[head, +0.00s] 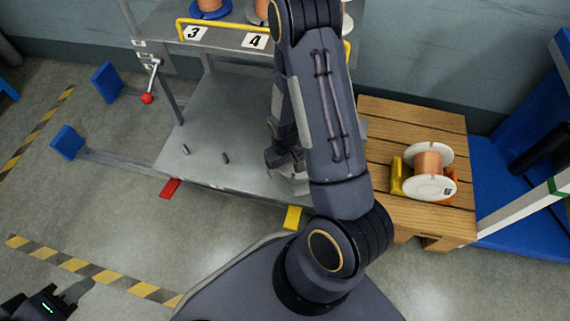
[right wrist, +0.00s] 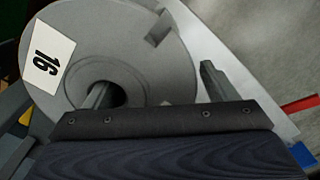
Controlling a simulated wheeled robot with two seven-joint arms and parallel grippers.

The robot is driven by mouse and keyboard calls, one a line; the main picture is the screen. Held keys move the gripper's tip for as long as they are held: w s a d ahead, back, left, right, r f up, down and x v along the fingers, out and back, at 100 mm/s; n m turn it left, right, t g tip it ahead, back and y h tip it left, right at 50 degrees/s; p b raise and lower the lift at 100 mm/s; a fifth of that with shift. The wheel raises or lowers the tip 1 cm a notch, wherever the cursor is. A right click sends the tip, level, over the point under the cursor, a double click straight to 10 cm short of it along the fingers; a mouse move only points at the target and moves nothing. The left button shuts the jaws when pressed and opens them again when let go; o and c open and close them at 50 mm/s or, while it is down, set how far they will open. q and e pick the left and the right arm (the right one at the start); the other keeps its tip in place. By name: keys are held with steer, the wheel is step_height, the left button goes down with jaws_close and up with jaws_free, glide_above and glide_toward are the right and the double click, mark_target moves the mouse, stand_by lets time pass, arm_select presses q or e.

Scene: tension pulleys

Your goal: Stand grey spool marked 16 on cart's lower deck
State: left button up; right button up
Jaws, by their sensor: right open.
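The grey spool marked 16 (right wrist: 145,60) fills the upper left of the right wrist view. Its flange faces the camera, with a white "16" label and a dark centre hole. My right gripper (right wrist: 156,78) is open, with one finger at the hole and the other outside the rim. In the head view my right gripper (head: 284,158) is low over the cart's lower deck (head: 225,115). A grey rounded part of the spool (head: 290,184) shows below it; my arm hides the rest. I cannot tell whether the spool is gripped anywhere. My left gripper (head: 72,294) is at the lower left, away from the cart.
The upper shelf (head: 225,38) holds copper spools. A wooden pallet (head: 385,130) at right bears a copper-wound spool (head: 428,172).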

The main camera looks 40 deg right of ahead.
step_height(320, 180, up, 11)
steer(key=p, duration=0.6)
steer(key=shift+r, duration=0.15)
steer(key=s+a+r+m+t+y, duration=0.1)
steer(key=a+r+t, duration=0.1)
steer(key=r, duration=0.6)
steer(key=s+a+r+t+y, duration=0.1)
steer(key=s+a+r+y, duration=0.15)
steer(key=r, duration=0.55)
steer(key=s+a+r+t, duration=0.2)
steer(key=s+a+r, duration=0.3)
steer(key=s+r, duration=0.4)
steer(key=shift+r+n+t, duration=0.3)
steer(key=shift+n, duration=0.1)
step_height(320, 180, up, 31)
steer(key=p, duration=3.1)
